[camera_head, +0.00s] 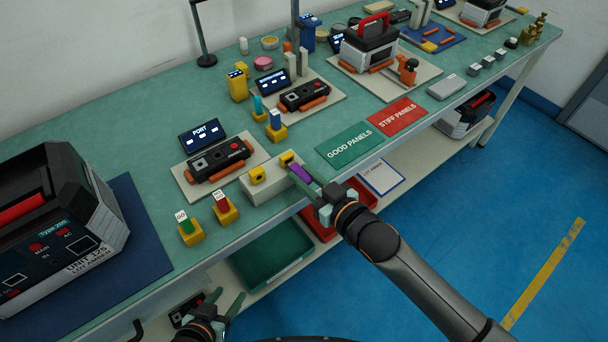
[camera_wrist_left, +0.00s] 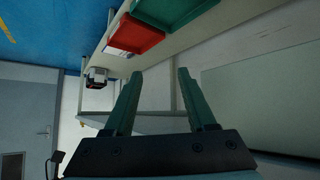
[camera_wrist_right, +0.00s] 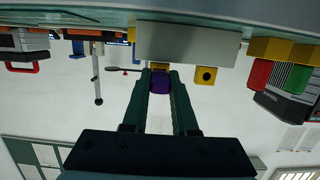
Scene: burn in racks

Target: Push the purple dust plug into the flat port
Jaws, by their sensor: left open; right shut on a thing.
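A pale block (camera_head: 268,182) at the table's front edge carries two yellow ports. One yellow port (camera_head: 257,175) faces free; in the right wrist view it shows a small dark hole (camera_wrist_right: 206,75). The other yellow port (camera_head: 286,158) is directly in front of my right gripper (camera_head: 306,180). That gripper is shut on the purple dust plug (camera_head: 300,173), which also shows between the fingers in the right wrist view (camera_wrist_right: 160,83). The plug is in line with this port and hides most of it; I cannot tell if they touch. My left gripper (camera_head: 224,300) is open and empty, low by the shelf.
Yellow holders with a green plug (camera_head: 184,221) and a red plug (camera_head: 222,203) stand left of the block. A black device (camera_head: 218,160) and its PORT display (camera_head: 203,134) are behind. The green GOOD PANELS mat (camera_head: 350,144) lies to the right. A green tray (camera_head: 270,252) is below.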

